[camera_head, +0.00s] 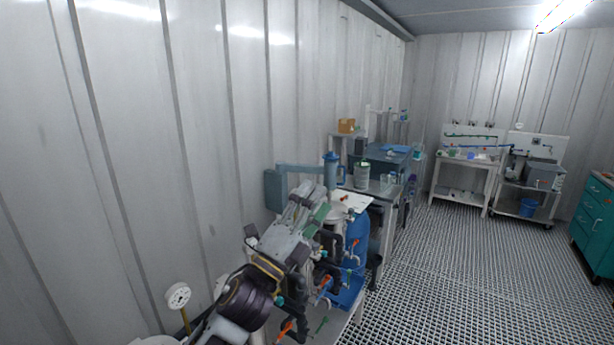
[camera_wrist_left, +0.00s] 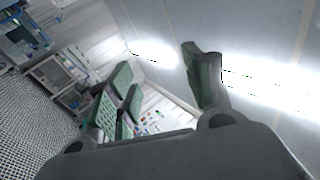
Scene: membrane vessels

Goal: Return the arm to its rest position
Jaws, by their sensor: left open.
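My left arm comes in from the bottom of the head view, and my left gripper (camera_head: 311,203) points away from me, above the bench with the vessels. In the left wrist view its green-padded fingers (camera_wrist_left: 160,88) stand apart with nothing between them. Behind the gap are the pale wall and bright light reflections. My right gripper is in neither view.
Below and right of the gripper are a blue vessel (camera_head: 357,240) and pipes with orange-handled valves (camera_head: 325,286). A pressure gauge (camera_head: 178,295) stands at the lower left. A teal cabinet (camera_head: 596,222) is at the right. The grated floor (camera_head: 470,275) between is clear.

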